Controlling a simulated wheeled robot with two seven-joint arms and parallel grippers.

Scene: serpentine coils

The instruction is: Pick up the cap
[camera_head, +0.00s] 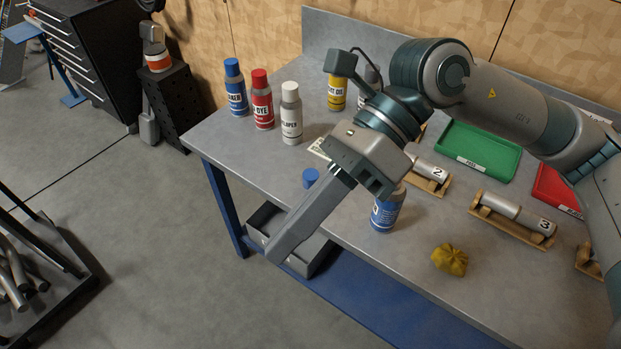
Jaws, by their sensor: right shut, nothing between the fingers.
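A blue cap (311,177) shows near the table's front left edge. Its lower part is hidden behind my right gripper (281,249), so I cannot tell if they touch. My right gripper is shut and empty. It points down to the left, and its fingertips show over the table's front edge and the grey bin below. A bottle with a blue label (386,213) stands on the table right of the gripper, its top hidden behind the wrist. My left gripper is not in view.
Blue-, red- and white-capped spray cans (235,97) stand at the back left of the table (225,140). A yellow can (337,95) stands behind my wrist. A crumpled yellow cloth (450,260), numbered cylinders on wooden cradles (511,217) and a green tray (478,150) lie right.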

